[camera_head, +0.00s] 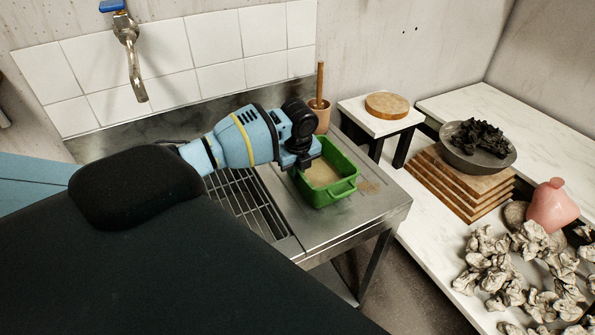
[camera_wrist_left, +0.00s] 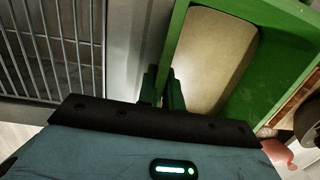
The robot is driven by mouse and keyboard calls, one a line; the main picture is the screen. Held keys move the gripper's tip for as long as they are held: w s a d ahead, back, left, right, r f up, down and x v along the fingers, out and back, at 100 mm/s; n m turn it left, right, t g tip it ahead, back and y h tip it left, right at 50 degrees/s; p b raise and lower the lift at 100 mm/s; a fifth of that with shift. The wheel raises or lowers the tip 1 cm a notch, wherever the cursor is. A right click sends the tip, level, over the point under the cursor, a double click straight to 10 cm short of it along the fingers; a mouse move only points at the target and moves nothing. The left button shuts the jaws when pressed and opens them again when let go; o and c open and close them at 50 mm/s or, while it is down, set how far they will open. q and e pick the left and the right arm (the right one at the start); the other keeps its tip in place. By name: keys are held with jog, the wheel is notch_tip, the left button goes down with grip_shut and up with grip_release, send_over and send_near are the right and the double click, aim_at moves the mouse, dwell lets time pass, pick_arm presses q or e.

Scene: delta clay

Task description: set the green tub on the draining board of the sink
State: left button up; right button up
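The green tub (camera_head: 345,190) is an open rectangular tub with a handle at its near end and a pale tan inside. It is upright over the draining board (camera_head: 358,212), the flat steel part right of the sink's grate. I cannot tell whether its base touches the steel. My left gripper (camera_head: 304,168) is at the tub's left wall. In the left wrist view, its narrow fingers (camera_wrist_left: 163,88) are close together, one on each side of the tub's wall (camera_wrist_left: 180,35), and look shut on it. My right gripper is not in view.
A terracotta pot (camera_head: 321,112) with a wooden stick stands behind the tub. The sink's grate (camera_head: 243,200) lies to the left, under my arm. A small white table (camera_head: 352,105) and a low white counter (camera_head: 425,215) with a board stack (camera_head: 462,190) stand to the right.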

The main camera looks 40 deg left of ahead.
pick_arm(q)
jog(key=o, duration=0.3)
jog(key=shift+r, duration=0.35)
notch_tip(320, 180, up, 12)
jog(key=s+d, duration=0.1)
jog(key=shift+f, duration=0.2)
jog(key=shift+s+d+f, duration=0.1)
dwell(0.4)
